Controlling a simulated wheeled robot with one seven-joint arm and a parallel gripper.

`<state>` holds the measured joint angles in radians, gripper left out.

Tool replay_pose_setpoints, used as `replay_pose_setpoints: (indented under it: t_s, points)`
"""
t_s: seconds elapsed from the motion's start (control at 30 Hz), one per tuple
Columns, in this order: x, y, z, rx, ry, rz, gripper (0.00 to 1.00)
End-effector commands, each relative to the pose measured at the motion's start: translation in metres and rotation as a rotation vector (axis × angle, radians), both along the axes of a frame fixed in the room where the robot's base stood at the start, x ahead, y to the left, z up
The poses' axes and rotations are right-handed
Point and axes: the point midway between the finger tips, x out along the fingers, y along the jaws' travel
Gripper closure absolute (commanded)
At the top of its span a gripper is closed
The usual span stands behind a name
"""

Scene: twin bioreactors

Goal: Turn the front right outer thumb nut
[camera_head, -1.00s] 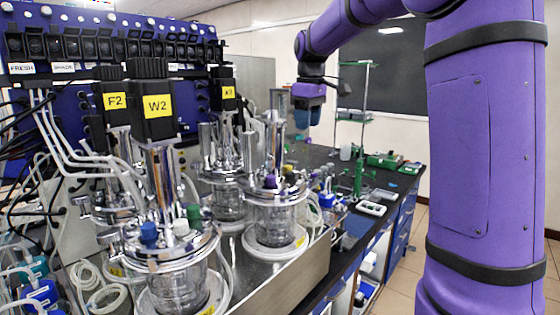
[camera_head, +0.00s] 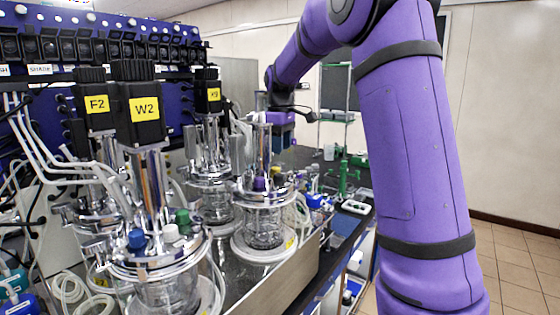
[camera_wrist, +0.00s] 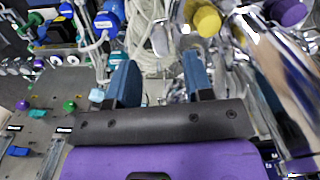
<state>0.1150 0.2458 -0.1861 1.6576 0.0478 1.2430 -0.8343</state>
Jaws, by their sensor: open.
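The front right glass vessel (camera_head: 264,222) has a shiny metal lid with a purple cap (camera_head: 259,184). Small metal fittings ring the lid; I cannot single out the front right outer thumb nut among them. A yellow cap (camera_wrist: 207,20) and another purple cap (camera_wrist: 286,11) show beyond, to the right.
A nearer vessel (camera_head: 165,290) stands at the front left under a black W2 motor (camera_head: 138,108). Pale tubing hangs around the vessels. A low metal tray wall (camera_head: 285,268) edges the bench. A green stand (camera_head: 345,178) and small items are on the dark bench beyond.

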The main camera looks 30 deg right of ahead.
Motion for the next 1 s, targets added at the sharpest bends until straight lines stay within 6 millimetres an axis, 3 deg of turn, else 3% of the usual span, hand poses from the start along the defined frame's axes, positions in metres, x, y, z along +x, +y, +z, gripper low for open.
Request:
replay_pose_setpoints:
  t_s: [0.1, 0.3, 0.7, 0.77, 0.9, 1.0]
  points:
    - [-0.001, 0.000, -0.021, 0.001, 0.004, 0.000, 0.53]
    - [0.000, 0.000, -0.042, 0.000, 0.001, 0.000, 0.53]
    - [0.000, 0.000, -0.049, -0.001, 0.000, 0.000, 0.53]
    - [0.000, 0.000, -0.049, -0.001, 0.000, 0.000, 0.65]
    - [0.000, 0.000, -0.049, -0.001, 0.000, 0.000, 0.97]
    - [0.000, 0.000, -0.048, -0.001, 0.000, 0.000, 1.00]
